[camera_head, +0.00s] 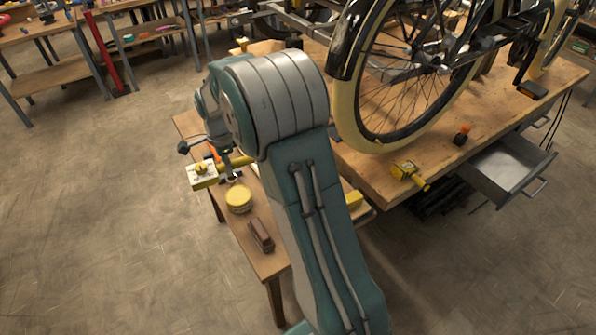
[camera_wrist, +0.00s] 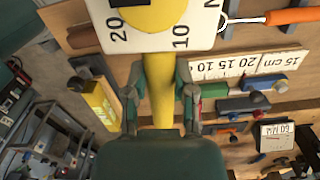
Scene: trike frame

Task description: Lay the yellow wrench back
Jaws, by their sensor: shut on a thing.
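The yellow wrench (camera_wrist: 160,90) runs between the two fingers of my gripper (camera_wrist: 160,100) in the wrist view. My gripper is shut on its yellow shaft. Its white square dial plate (camera_wrist: 185,38), with black numbers and a yellow centre, shows at the top of that view. In the head view the wrench's pale dial end (camera_head: 202,178) sticks out to the left of my gripper (camera_head: 229,168), above the small wooden side table (camera_head: 262,262). My own arm hides part of the table and much of the gripper there.
A round yellow tin (camera_head: 238,199) and a brown block (camera_head: 261,235) stand on the side table. The large workbench (camera_head: 375,190) bears a trike wheel (camera_head: 400,70) and a yellow tool (camera_head: 405,172). An open drawer (camera_head: 505,170) juts out on the right. Floor at left is clear.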

